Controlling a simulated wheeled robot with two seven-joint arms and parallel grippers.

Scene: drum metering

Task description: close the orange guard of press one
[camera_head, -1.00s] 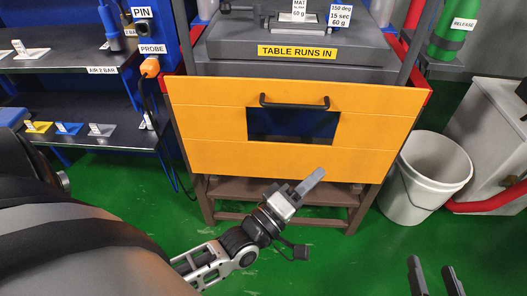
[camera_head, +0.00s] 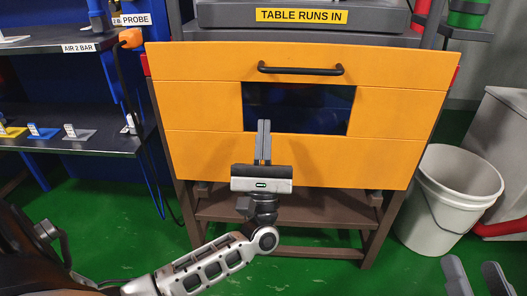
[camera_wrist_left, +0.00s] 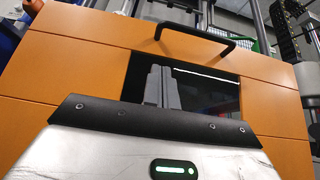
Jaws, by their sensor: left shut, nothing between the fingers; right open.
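The orange guard (camera_head: 210,105) is a wide panel on the front of the press, with a dark window (camera_head: 310,108) in its middle and a black bar handle (camera_head: 300,69) above the window. It also fills much of the left wrist view (camera_wrist_left: 70,75), with the handle (camera_wrist_left: 195,38) at the top. My left gripper (camera_head: 264,124) is shut and empty, fingers pointing up in front of the window's lower left part, below the handle. I cannot tell whether it touches the panel. My right gripper (camera_head: 472,272) is open and empty at the lower right, apart from the guard.
A sign reading "TABLE RUNS IN" (camera_head: 301,16) is on the grey press table above the guard. A white bucket (camera_head: 450,195) stands right of the press. A shelf with small trays (camera_head: 75,140) is at left. Green floor (camera_head: 330,275) is clear in front.

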